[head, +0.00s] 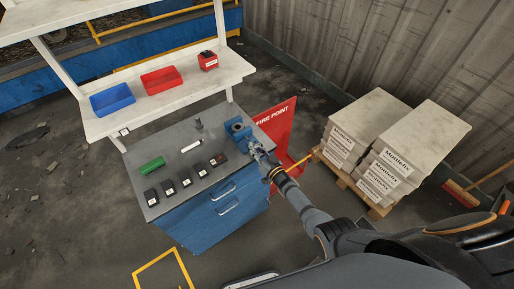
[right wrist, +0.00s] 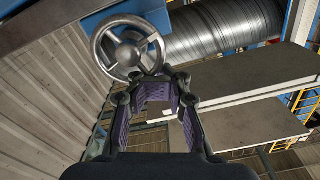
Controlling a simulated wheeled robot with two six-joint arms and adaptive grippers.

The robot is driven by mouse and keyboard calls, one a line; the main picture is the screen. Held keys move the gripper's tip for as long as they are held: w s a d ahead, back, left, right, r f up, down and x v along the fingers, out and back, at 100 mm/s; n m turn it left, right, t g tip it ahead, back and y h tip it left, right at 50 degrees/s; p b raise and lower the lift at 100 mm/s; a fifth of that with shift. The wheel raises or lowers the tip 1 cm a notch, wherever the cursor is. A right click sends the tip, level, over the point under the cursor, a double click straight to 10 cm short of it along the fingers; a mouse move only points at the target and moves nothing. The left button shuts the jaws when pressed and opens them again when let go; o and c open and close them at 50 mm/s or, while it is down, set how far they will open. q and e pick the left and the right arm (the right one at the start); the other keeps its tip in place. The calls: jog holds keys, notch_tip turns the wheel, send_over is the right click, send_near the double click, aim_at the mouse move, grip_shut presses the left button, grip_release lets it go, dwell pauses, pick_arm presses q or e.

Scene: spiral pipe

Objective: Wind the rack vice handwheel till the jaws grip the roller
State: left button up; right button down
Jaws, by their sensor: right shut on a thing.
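The blue rack vice (head: 238,130) stands at the right back corner of the grey bench top. My right gripper (head: 257,150) reaches the vice from the right. In the right wrist view my right gripper (right wrist: 165,82) has its fingertips at the lower rim of the handwheel and is shut on it. I cannot make out the roller between the jaws or the jaw gap. My left gripper is not in view.
On the bench (head: 170,205) lie a green cylinder (head: 152,164), a white cylinder (head: 191,146) and several small black blocks. A shelf behind holds a blue bin (head: 112,99), a red bin (head: 161,80) and a red box (head: 208,61). Stacked bags (head: 415,150) stand right.

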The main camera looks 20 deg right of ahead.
aim_at(261, 144)
jog(key=m, duration=0.2)
jog(key=d+m+p, duration=0.1)
jog(key=m, duration=0.1)
jog(key=w+d+r+m, duration=0.1)
jog(key=m, duration=0.1)
jog(key=shift+d+m, duration=0.15)
jog(key=shift+m, duration=0.15)
jog(key=m, duration=0.2)
jog(key=w+d+m, duration=0.1)
jog(key=shift+d+r+m+p, duration=0.1)
jog(key=shift+r+m+p, duration=0.05)
jog(key=shift+m+p, duration=0.25)
jog(key=c, duration=1.3)
grip_release()
jog(key=shift+s+r, duration=0.1)
jog(key=shift+r, duration=0.05)
jog(key=shift+c, duration=0.2)
jog(key=o, duration=0.7)
jog(key=shift+f, duration=0.3)
jog(key=o, duration=0.5)
jog(key=shift+s+f, duration=0.1)
